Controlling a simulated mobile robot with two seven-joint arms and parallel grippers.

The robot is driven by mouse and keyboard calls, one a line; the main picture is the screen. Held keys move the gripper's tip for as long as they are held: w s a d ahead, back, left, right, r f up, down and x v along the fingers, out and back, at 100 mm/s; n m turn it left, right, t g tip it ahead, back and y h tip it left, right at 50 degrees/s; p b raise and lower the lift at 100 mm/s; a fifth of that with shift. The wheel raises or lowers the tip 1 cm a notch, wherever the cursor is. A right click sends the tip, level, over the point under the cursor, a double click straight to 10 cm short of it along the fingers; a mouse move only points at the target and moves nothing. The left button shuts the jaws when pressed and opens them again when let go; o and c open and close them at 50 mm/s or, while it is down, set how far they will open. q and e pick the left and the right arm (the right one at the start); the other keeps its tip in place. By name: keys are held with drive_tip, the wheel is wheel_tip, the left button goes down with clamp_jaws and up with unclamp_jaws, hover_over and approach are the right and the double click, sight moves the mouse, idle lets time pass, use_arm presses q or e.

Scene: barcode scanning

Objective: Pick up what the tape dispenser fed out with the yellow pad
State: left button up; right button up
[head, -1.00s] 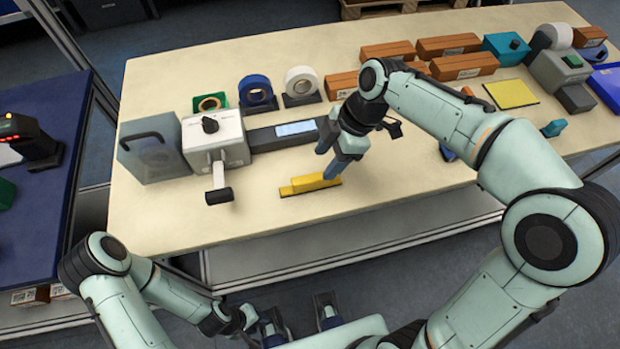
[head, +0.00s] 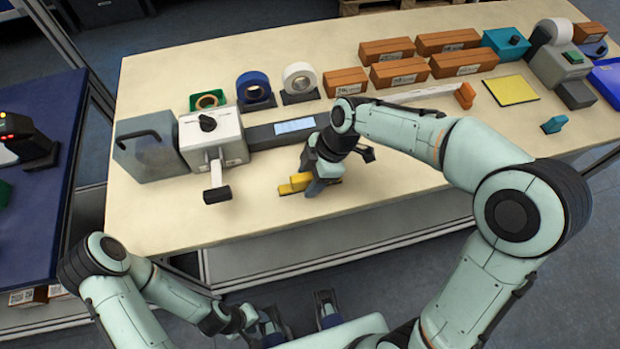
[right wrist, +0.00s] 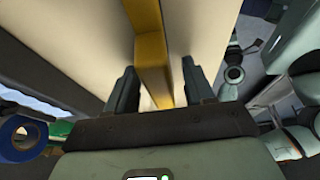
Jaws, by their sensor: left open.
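A long stepped yellow piece (head: 295,185), perhaps the yellow pad, lies on the table near its front edge. My right gripper (head: 320,186) is down over its right end. In the right wrist view the yellow piece (right wrist: 152,62) runs between the two fingers of my right gripper (right wrist: 160,88), which stand apart with gaps on both sides. A grey machine with a white roll (head: 552,62) and a green button, probably the tape dispenser, stands at the right back; I cannot make out any fed-out tape. My left gripper (head: 299,318) is open and empty, low in front of the table.
A white machine with a lever (head: 213,145) and a display unit (head: 293,128) stand left of my right gripper. Tape rolls (head: 254,88) and orange boxes (head: 398,73) line the back. A flat yellow square (head: 511,90) lies at the right.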

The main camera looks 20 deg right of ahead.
sight(310, 175)
clamp_jaws()
drive_tip(key=shift+r, duration=0.15)
use_arm(q)
drive_tip(key=r+p, duration=0.1)
drive_tip(key=w+r+p, duration=0.1)
drive_tip(key=r+p, duration=0.1)
drive_tip(key=shift+w+r, duration=0.1)
drive_tip(key=shift+r, duration=0.05)
use_arm(e)
wheel_tip(310, 175, up, 20)
drive_tip(key=c, duration=0.5)
unclamp_jaws()
drive_tip(key=shift+c, duration=0.2)
clamp_jaws()
